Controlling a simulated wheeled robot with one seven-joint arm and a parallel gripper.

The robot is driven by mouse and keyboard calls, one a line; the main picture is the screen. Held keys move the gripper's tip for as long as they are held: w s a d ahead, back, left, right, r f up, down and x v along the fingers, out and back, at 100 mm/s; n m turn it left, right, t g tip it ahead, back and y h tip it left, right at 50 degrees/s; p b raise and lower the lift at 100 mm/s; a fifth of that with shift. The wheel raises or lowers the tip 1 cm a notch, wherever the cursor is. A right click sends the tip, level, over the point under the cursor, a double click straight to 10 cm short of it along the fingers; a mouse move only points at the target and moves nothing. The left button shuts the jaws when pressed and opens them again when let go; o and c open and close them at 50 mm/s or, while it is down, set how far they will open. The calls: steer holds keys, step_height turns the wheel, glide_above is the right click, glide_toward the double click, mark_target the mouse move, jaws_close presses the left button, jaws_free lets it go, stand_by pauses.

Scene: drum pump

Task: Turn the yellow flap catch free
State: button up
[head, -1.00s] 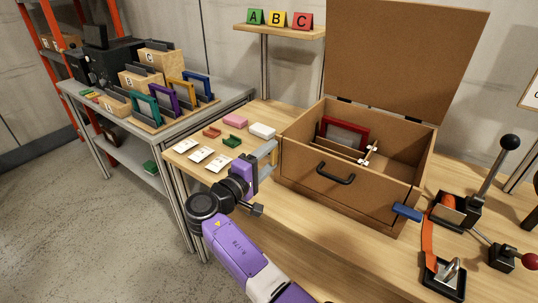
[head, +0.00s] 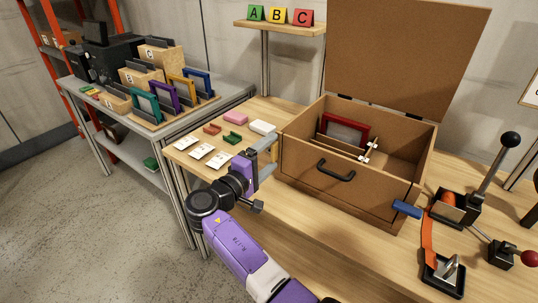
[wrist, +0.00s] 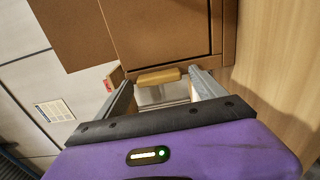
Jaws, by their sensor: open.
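The yellow flap catch (wrist: 158,76) shows in the wrist view as a small yellow bar at the edge of the brown wooden box (wrist: 160,35). It lies between the tips of my gripper (wrist: 162,80), with a gap to the finger on each side. My gripper is open. In the head view my gripper (head: 270,152) is at the left side of the box (head: 300,160), and its grey fingers hide the catch. The box's large lid (head: 400,50) stands open. A black handle (head: 336,171) is on its front.
A red frame (head: 362,133) stands inside the box. White cards (head: 201,151) and small coloured blocks (head: 235,118) lie left of my gripper. A blue piece (head: 407,209) sticks out at the box's right front, near black levers (head: 492,165).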

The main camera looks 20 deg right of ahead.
steer(key=v, duration=0.7)
steer(key=shift+s+a, duration=0.25)
steer(key=shift+a, duration=0.05)
